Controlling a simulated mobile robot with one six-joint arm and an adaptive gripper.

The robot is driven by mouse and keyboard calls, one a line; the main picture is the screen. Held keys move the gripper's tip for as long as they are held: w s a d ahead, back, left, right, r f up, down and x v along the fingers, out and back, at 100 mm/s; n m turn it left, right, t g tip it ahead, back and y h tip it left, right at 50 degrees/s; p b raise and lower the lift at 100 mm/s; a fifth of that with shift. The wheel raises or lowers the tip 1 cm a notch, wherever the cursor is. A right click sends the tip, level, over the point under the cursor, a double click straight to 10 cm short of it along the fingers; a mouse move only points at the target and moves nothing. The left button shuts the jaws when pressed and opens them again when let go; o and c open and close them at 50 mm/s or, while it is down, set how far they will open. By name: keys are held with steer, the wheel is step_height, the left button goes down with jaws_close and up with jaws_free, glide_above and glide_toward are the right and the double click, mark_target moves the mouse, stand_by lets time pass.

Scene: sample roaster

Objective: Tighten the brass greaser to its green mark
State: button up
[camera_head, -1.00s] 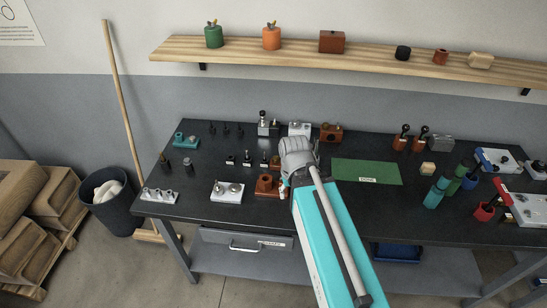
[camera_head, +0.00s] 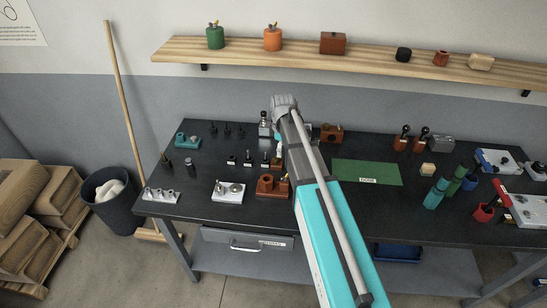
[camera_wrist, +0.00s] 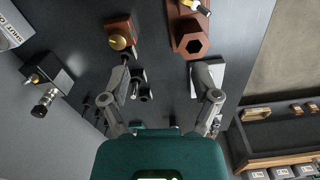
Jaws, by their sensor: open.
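A brown block (camera_wrist: 119,27) carries a round brass cap (camera_wrist: 118,43), which looks like the greaser, in the upper left of the wrist view. A similar brown block (camera_head: 332,133) stands at the back of the bench in the head view. I cannot make out a green mark. My gripper (camera_wrist: 165,75) is open and empty, its fingers spread above the dark bench, with the brass cap apart from them, beyond the left finger. In the head view my gripper (camera_head: 285,102) is raised over the back of the bench and partly hides what stands there.
A dark block with a silver knob (camera_wrist: 48,84) is at left. The green mat (camera_head: 366,171) is bare apart from its label.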

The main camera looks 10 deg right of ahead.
mark_target(276, 158)
steer(key=w+n, duration=0.6)
steer(key=w, duration=0.3)
steer(key=shift+r, duration=0.2)
steer(key=shift+a+f, duration=0.1)
steer(key=shift+f, duration=0.05)
step_height(276, 158, down, 14)
steer(key=b, duration=1.3)
steer(key=shift+r, duration=0.25)
